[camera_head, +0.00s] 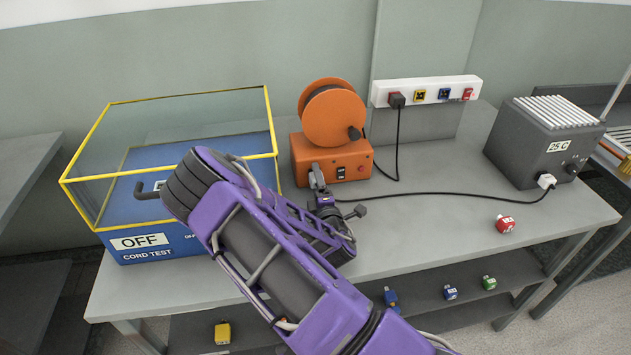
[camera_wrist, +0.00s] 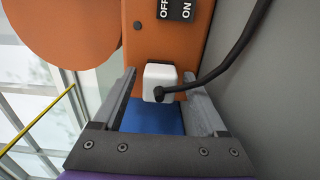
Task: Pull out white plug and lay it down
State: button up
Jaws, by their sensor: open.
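In the wrist view a white plug (camera_wrist: 160,80) sits in a dark socket on the front of the orange reel box (camera_wrist: 143,45). A black cord leaves the plug and curves up to the right. My open gripper (camera_wrist: 165,90) has one finger on each side of the plug; I cannot tell whether either finger touches it. In the head view my gripper (camera_head: 318,178) is at the front of the orange reel box (camera_head: 372,160) and hides this plug.
A blue cord-test box (camera_head: 190,250) marked OFF, with a yellow-framed clear cover, stands left. A white outlet strip (camera_head: 430,85) is on the back wall. A red plug (camera_head: 506,224) lies on the bench (camera_head: 450,245), whose front middle is otherwise clear. A black cord crosses the bench.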

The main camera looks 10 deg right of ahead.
grip_shut()
dwell(0.3)
jog(key=shift+s, duration=0.1)
jog(key=shift+s+b, duration=0.3)
jog(key=shift+s, duration=2.55)
jog(key=shift+s, duration=0.1)
